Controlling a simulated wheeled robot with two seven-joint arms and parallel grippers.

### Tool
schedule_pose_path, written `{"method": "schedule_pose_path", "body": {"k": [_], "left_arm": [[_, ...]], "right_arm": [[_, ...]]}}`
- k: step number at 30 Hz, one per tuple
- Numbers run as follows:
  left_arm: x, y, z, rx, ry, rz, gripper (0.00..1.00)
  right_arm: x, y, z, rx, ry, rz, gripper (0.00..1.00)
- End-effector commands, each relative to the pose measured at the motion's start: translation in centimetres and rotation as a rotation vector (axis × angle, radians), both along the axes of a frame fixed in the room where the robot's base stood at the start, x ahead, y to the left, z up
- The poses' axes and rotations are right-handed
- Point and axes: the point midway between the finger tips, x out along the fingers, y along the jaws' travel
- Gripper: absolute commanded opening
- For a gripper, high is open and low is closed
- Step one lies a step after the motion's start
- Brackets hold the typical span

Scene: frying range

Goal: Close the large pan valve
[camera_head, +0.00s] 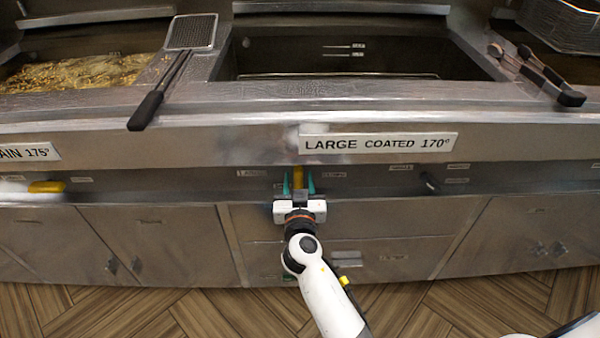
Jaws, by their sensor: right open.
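The large pan valve has a yellow handle (298,177) on the front panel, below the "LARGE COATED 170°" sign (380,143). The handle appears upright or pointing out at me. My right gripper (298,184) is in front of it, open, with one teal finger on each side of the handle. I cannot tell whether either finger touches it. The gripper body hides the lower part of the handle and its mount. My left gripper is not in view.
Another yellow valve handle (46,187) lies sideways at the far left. The large pan (340,57) is above the sign. A skimmer (190,45) and tongs (535,75) rest on the range top, with a dark knob (430,182) on the panel. Cabinet doors (160,243) are below.

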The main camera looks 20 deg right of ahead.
Motion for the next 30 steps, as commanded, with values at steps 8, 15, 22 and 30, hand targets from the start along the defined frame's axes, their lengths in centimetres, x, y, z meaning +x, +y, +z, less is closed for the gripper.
{"method": "schedule_pose_path", "body": {"k": [8, 15, 22, 30], "left_arm": [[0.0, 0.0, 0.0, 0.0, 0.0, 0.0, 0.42], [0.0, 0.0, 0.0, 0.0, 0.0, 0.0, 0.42], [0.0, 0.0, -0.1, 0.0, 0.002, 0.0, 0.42], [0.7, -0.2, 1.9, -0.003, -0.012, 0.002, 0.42]], "right_arm": [[0.0, 0.0, 0.0, 0.0, 0.001, 0.0, 0.37], [0.0, 0.0, 0.0, 0.0, 0.001, 0.0, 0.0], [0.0, 0.1, -0.1, -0.014, 0.004, 0.0, 0.0], [0.1, 0.3, -0.1, -0.127, 0.034, 0.0, 0.0]]}}
